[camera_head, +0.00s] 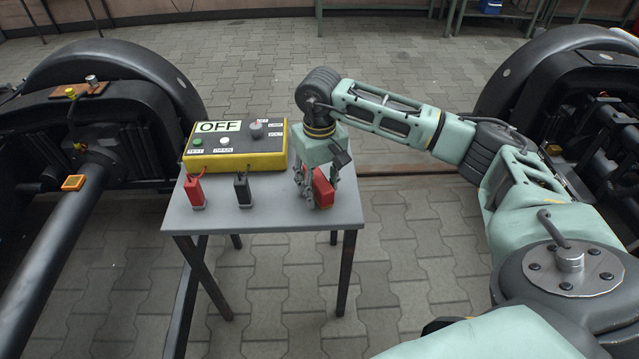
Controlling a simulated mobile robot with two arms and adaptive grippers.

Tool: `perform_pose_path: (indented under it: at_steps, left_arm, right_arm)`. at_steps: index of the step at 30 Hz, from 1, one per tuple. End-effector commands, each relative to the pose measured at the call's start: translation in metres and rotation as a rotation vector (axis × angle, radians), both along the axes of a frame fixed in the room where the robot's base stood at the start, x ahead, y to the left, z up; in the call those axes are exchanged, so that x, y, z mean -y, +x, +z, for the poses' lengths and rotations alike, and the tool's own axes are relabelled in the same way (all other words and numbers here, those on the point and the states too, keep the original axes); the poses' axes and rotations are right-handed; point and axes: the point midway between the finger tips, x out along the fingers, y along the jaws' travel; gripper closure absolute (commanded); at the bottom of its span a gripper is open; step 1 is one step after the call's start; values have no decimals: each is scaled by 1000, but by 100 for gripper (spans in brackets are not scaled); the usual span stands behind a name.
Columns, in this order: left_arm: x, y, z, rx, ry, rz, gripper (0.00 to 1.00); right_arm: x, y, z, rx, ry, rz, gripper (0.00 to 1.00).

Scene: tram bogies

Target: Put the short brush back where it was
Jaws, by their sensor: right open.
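My right gripper (316,196) points down over the right end of the small grey table (270,218). Its jaws are open, with a finger on each side of a red block (323,187). The block stands at the tabletop and is partly hidden by the fingers; I cannot tell whether they touch it. I cannot tell whether this block is the short brush, and nothing else in view is clearly a brush. My left gripper is not in view.
A yellow tester box (236,160) with an "OFF" display sits at the table's back. A red plug-like piece (195,191) and a black one (242,189) stand in front of it. Bogies with large wheels (120,68) flank the table. The table's front strip is clear.

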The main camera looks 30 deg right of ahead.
Motion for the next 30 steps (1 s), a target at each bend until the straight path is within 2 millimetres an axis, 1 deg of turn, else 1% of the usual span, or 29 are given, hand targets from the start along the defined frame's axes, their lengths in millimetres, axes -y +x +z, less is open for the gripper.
perform_pose_path:
  at_steps: [1, 4, 6, 9, 15, 18, 23, 30]
  left_arm:
    - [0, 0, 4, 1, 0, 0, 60]
    - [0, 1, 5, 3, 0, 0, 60]
    - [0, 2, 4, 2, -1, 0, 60]
    - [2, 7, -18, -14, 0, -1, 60]
    - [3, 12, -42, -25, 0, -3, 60]
    - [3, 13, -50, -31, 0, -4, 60]
    - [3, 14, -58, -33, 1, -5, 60]
    - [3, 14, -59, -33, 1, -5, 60]
  right_arm:
    - [0, 0, 6, 1, 0, 0, 55]
    - [0, 1, 21, 4, 1, 0, 55]
    - [0, 1, 35, 5, 0, 0, 55]
    - [0, 1, 59, 6, 0, 0, 55]
    - [-1, 1, 98, 5, 0, 1, 55]
    - [-1, 1, 111, 3, 1, 1, 55]
    - [-1, 0, 121, 1, 0, 0, 55]
    - [-1, 0, 122, 0, 0, 0, 55]
